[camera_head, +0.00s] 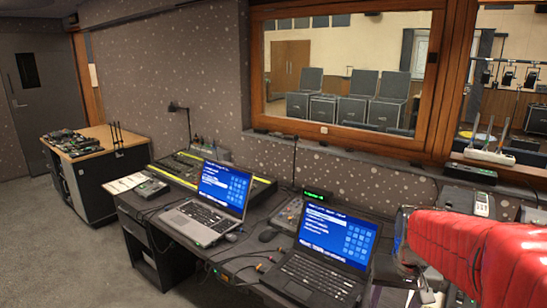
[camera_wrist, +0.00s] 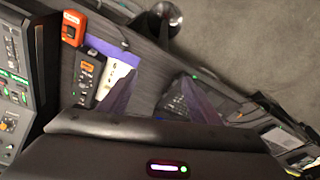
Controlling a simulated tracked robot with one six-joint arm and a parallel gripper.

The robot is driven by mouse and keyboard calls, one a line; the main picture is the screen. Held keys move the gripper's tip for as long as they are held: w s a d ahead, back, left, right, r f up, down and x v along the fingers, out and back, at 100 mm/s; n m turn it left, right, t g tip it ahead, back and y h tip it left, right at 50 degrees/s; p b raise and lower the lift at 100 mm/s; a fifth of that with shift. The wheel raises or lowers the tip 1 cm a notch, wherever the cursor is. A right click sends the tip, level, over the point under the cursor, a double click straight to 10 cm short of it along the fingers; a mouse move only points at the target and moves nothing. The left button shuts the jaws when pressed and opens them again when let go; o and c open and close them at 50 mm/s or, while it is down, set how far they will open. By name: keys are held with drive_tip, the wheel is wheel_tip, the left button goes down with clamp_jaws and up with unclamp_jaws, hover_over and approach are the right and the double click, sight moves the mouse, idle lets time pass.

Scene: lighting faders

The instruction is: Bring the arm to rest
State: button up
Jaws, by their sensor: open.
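My red arm (camera_head: 470,245) reaches in from the right edge of the head view, over the right end of the desk beside the black laptop (camera_head: 325,255). I cannot make out the fingers of my gripper in that view. In the wrist view, my gripper (camera_wrist: 159,98) shows two purplish fingers spread apart above its dark body. It is open, with nothing seen between the fingers. The wrist view is tilted and looks down on the desk gear and the grey floor (camera_wrist: 240,40).
A grey laptop (camera_head: 212,200) and a lighting desk (camera_head: 185,170) stand left of the black laptop. An orange device (camera_wrist: 73,28) and a black handset (camera_wrist: 87,78) lie near the gripper. A wood-framed window (camera_head: 345,70) is behind. The floor at left is clear.

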drive_tip(key=s+a+r+n+t, duration=0.1)
drive_tip(key=s+a+r, duration=0.1)
drive_tip(key=s+a, duration=0.3)
drive_tip(key=s+a+r+n+t, duration=0.2)
drive_tip(key=s+a, duration=0.4)
drive_tip(key=s, duration=0.5)
drive_tip(key=shift+a+r+y, duration=0.25)
drive_tip(key=shift+r+y, duration=0.15)
drive_tip(key=shift+r, duration=0.3)
drive_tip(key=shift+c, duration=0.6)
